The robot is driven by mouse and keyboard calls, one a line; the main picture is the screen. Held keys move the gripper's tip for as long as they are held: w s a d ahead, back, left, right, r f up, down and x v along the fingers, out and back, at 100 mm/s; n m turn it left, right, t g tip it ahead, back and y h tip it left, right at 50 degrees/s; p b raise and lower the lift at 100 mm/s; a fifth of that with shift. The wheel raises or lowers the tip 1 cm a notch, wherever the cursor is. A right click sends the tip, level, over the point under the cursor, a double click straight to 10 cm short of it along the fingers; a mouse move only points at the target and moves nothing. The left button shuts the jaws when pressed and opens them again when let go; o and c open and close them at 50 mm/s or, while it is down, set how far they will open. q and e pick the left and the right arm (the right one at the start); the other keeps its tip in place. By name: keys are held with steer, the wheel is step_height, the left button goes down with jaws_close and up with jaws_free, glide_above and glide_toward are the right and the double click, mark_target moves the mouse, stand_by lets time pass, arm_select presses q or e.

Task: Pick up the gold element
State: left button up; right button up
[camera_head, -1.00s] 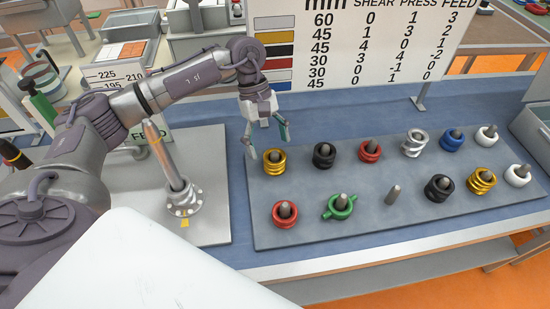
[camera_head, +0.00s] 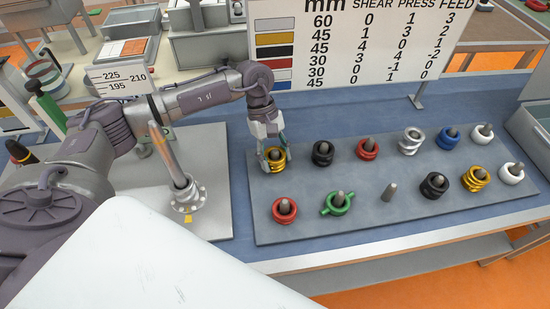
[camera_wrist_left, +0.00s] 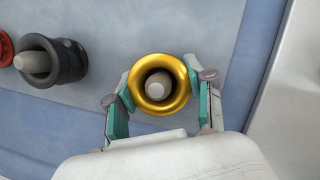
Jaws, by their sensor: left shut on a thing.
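The gold element (camera_head: 277,161) is a ring-shaped piece around a grey peg at the back left of the grey board. In the left wrist view the gold element (camera_wrist_left: 159,84) sits between my two teal-padded fingers, with the peg (camera_wrist_left: 158,86) standing inside it. My left gripper (camera_head: 274,158) reaches down from above and is shut on it; it also shows in the left wrist view (camera_wrist_left: 160,98). A second gold element (camera_head: 476,179) sits on a peg at the front right of the board. My right gripper is not in view.
The board (camera_head: 310,228) holds more pegs with black, red, silver, blue, white and green elements. A black element (camera_head: 322,153) is the nearest neighbour on the right. A silver screw post (camera_head: 183,185) stands on the left plate. A sign (camera_head: 340,50) stands behind.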

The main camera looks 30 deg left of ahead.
arm_select(q)
steer(key=shift+c, duration=1.2)
steer(key=shift+w+r, duration=0.1)
steer(key=shift+r, duration=0.05)
